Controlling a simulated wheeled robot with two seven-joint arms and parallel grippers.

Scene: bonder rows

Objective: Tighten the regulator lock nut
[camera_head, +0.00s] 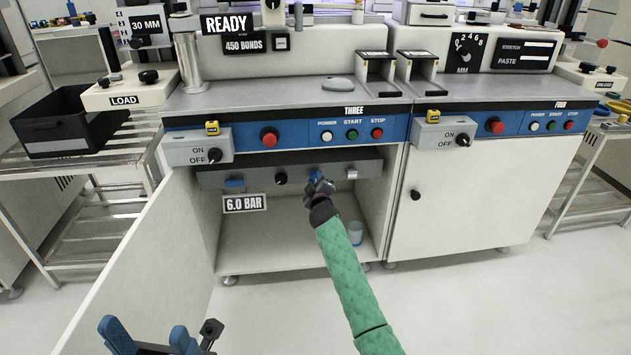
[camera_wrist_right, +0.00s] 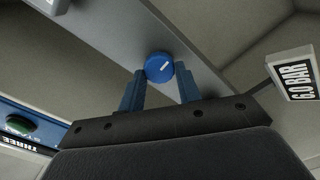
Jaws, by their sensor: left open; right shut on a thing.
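A grey panel (camera_head: 215,178) carrying several controls sits in the open cabinet under station THREE. A round blue knob-like part with a white mark (camera_wrist_right: 159,67) projects from this panel; I take it for the lock nut, but no label names it. My right gripper (camera_head: 318,186) reaches into the cabinet. In the right wrist view its blue fingers (camera_wrist_right: 160,82) are closed on either side of the blue part. In the head view the gripper largely hides that part. My left gripper (camera_head: 150,335) is open and empty at the lower left, away from the panel.
The open cabinet door (camera_head: 135,270) stands at the left. A 6.0 BAR sign (camera_head: 245,203) hangs below the panel, left of my right gripper. A black knob (camera_head: 281,178) sits beside the gripper. A small clear cup (camera_head: 355,233) stands on the cabinet floor.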

